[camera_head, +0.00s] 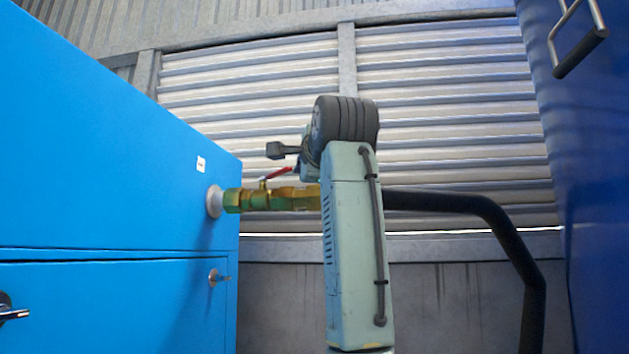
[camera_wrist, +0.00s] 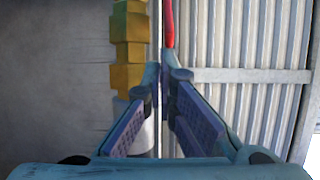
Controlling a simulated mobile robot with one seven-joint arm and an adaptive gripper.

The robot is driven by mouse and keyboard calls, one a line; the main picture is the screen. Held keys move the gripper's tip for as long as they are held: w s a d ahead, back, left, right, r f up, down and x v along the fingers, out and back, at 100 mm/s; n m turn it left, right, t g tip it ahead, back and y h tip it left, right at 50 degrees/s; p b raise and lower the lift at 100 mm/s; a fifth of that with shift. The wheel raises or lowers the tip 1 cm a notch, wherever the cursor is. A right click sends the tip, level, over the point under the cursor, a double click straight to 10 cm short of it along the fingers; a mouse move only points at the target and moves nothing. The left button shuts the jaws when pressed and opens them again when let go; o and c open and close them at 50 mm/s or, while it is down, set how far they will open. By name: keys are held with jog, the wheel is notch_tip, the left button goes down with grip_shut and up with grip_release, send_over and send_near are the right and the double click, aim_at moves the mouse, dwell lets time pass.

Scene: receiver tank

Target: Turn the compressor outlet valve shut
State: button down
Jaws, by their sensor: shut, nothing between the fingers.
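The compressor outlet valve (camera_head: 292,199) is a brass body on a pipe stub coming out of the blue cabinet. Its red lever (camera_head: 277,173) sits on top and runs roughly along the pipe; its right end is hidden by my arm. In the wrist view the brass valve body (camera_wrist: 128,50) is at upper left and the red lever (camera_wrist: 168,22) at top centre. My gripper (camera_wrist: 164,78) is shut and empty, its fingertips just below the lever's end in the picture. I cannot tell whether they touch it. In the head view my arm hides the fingers.
The blue cabinet (camera_head: 110,170) fills the left. A black hose (camera_head: 500,225) runs right from behind my arm and bends down. A dark blue tank (camera_head: 590,150) with a handle (camera_head: 578,42) stands at right. A slatted metal wall (camera_head: 450,120) is behind.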

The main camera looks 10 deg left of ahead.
jog(key=s+a+m+h+p, duration=0.1)
jog(key=s+a, duration=0.5)
jog(key=a, duration=0.3)
jog(key=shift+s+t, duration=0.2)
jog(key=shift+t, duration=0.1)
dwell(0.4)
jog(key=shift+s, duration=0.1)
